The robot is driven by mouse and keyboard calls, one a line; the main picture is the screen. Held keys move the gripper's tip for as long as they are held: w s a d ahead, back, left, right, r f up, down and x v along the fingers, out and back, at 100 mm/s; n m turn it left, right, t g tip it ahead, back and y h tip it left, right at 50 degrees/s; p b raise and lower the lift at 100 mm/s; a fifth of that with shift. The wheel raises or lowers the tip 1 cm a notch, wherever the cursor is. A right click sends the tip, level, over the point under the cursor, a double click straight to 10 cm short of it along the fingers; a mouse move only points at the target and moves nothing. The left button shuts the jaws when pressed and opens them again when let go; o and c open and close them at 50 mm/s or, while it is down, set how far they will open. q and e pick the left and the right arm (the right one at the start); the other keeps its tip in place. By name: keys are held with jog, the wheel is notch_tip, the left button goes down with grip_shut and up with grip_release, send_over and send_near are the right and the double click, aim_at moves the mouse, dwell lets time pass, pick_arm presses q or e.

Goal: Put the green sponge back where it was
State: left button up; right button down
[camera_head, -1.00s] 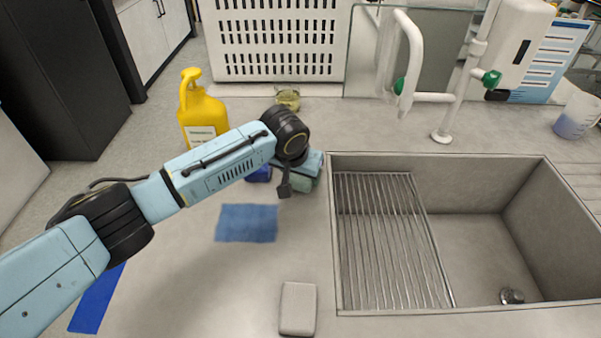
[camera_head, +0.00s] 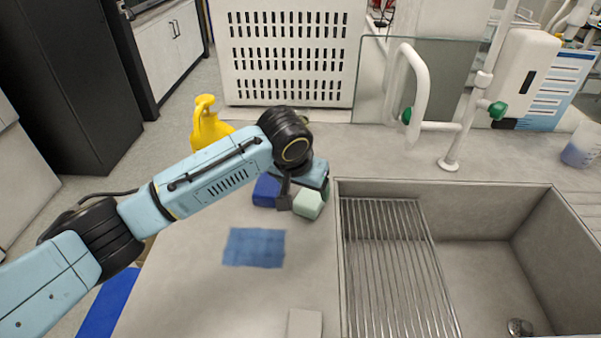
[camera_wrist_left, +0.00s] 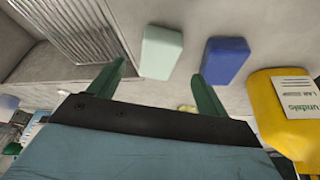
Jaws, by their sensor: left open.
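The pale green sponge (camera_head: 308,204) lies on the counter left of the sink, right beside a dark blue sponge (camera_head: 266,190). In the left wrist view the green sponge (camera_wrist_left: 162,52) shows just beyond and between the fingertips, with the blue sponge (camera_wrist_left: 226,60) to its right. My left gripper (camera_head: 303,182) is close to the green sponge, on its far side in the head view. In the left wrist view its two fingers (camera_wrist_left: 158,72) are apart with nothing held between them. My right gripper is not in view.
A blue cloth (camera_head: 254,247) lies flat in front of the sponges. A grey block (camera_head: 305,324) is at the near edge. The sink (camera_head: 480,262) with a wire rack (camera_head: 398,265) is to the right. A yellow bottle (camera_head: 207,128) and a white crate (camera_head: 290,85) stand behind.

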pick_arm(q)
jog(key=v, duration=0.4)
jog(key=shift+r, duration=0.2)
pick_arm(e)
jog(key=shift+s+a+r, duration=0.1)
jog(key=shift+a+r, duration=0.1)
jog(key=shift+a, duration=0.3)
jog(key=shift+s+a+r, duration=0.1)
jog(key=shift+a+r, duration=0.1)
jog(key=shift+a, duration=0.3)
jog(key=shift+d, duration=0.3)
